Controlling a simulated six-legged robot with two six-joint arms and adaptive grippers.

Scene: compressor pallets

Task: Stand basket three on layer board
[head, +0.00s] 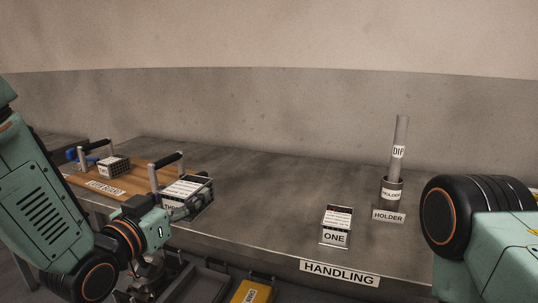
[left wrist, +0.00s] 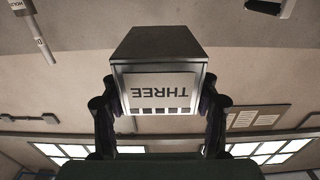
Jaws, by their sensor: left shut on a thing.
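Basket three (head: 187,191) is a small dark box with a white label on it; in the left wrist view its front label (left wrist: 162,92) reads THREE, upside down. My left gripper (left wrist: 160,105) is shut on it, one finger on each side. In the head view the gripper (head: 186,208) holds it by the right end of the layer board. The layer board (head: 135,181) is a brown wooden board with two black-topped handles and a white label on its front. Whether the basket touches the board or bench, I cannot tell. My right gripper is out of view.
A small basket (head: 114,167) stands on the board's left part. A piece labelled ONE (head: 335,238) stands near the bench front, by the HANDLING label (head: 339,273). A holder (head: 390,197) with an upright grey tube (head: 401,135) stands behind. The bench middle is clear.

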